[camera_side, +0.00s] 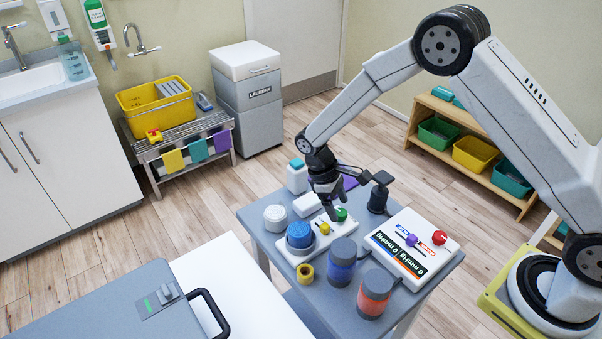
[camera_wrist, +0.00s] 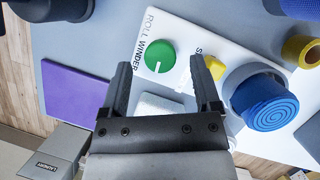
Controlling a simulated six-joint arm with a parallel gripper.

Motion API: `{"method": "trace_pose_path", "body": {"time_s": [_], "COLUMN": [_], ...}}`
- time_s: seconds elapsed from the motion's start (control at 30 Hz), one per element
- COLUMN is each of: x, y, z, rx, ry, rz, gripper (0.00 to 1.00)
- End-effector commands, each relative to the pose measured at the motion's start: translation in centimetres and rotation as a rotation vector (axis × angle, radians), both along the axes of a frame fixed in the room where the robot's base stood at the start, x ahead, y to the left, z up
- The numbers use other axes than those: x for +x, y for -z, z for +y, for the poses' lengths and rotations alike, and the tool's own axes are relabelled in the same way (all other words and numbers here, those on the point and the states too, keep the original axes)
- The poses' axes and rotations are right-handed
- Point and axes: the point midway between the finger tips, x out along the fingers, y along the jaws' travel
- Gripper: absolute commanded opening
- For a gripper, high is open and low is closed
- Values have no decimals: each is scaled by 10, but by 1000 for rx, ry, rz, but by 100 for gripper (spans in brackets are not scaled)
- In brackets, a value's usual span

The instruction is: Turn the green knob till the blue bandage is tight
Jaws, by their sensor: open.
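The green knob (camera_wrist: 160,56) sits on the white roll winder (camera_wrist: 190,22), with a white pointer line on its face. It also shows in the side view (camera_side: 341,214), just below my gripper. The blue bandage (camera_wrist: 266,101) is a round roll at the other end of the winder; it also shows in the side view (camera_side: 300,235). A yellow knob (camera_side: 324,228) stands between them. My gripper (camera_wrist: 163,72) is open and empty. In the wrist view its fingers point toward the winder, with the green knob between and beyond the tips. I cannot tell the exact height above it.
A control box with a red button (camera_side: 439,237) stands on the grey table (camera_side: 262,232) to the right. Blue (camera_side: 342,262) and orange-banded (camera_side: 375,293) rolls and a yellow ring (camera_side: 305,273) stand in front. A purple pad (camera_wrist: 76,93) lies beside the winder.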

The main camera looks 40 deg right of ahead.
Motion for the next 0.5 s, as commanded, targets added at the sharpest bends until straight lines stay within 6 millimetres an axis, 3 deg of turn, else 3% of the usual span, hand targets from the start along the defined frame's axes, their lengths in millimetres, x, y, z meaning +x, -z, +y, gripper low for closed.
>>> {"method": "trace_pose_path", "body": {"time_s": [0.5], "x": [20], "y": [-56], "z": [10], "rx": [0], "ry": [0], "rz": [-1], "gripper": [80]}}
